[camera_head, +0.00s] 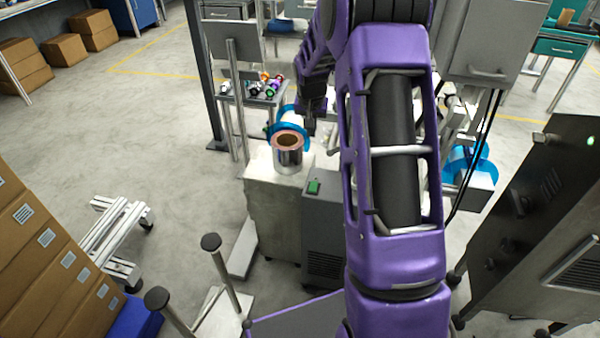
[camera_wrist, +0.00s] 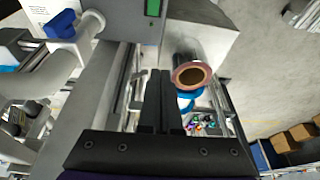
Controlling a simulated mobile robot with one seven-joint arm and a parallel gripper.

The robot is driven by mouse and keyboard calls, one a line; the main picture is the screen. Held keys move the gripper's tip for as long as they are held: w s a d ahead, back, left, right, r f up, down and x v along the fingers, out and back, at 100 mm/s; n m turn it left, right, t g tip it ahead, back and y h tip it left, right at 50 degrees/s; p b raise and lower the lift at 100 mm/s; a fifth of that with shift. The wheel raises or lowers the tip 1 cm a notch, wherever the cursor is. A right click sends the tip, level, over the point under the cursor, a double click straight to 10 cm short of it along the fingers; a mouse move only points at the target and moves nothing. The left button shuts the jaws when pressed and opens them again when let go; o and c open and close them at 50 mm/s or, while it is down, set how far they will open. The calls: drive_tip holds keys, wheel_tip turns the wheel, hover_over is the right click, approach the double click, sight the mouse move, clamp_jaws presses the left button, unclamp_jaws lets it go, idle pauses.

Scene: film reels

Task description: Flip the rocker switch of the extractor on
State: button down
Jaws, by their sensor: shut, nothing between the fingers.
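The extractor (camera_head: 322,222) is a dark grey box with a vented front, standing on the floor at the middle of the head view, partly hidden by my arm. Its rocker switch (camera_head: 314,187) is green and sits on the top. In the wrist view the green switch (camera_wrist: 153,8) is cut by the top edge, and its tilt cannot be read. My gripper (camera_head: 311,126) is beyond the switch in the head view, near the metal roll. In the wrist view its dark fingers (camera_wrist: 160,73) are together and empty, apart from the switch.
A pale cabinet (camera_head: 268,205) beside the extractor bears a metal roll (camera_head: 289,155) close to my gripper. Behind it is a small table with colourful reels (camera_head: 268,87). A dark machine (camera_head: 545,220) stands at right. Boxes (camera_head: 45,250) are stacked at left. Open floor lies left of the cabinet.

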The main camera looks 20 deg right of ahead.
sight(314, 183)
drive_tip(key=shift+g, duration=0.9)
drive_tip(key=s+f, duration=0.1)
drive_tip(key=f, duration=0.1)
drive_tip(key=s+f, duration=0.2)
drive_tip(key=shift+s+a, duration=0.2)
drive_tip(key=shift+s, duration=0.1)
drive_tip(key=shift+y, duration=0.3)
drive_tip(key=f, duration=0.4)
drive_tip(key=w+d+f+b, duration=0.1)
drive_tip(key=f, duration=0.4)
drive_tip(key=w+f+b, duration=0.1)
drive_tip(key=f, duration=0.3)
drive_tip(key=shift+d+f, duration=0.15)
drive_tip(key=shift+f, duration=0.15)
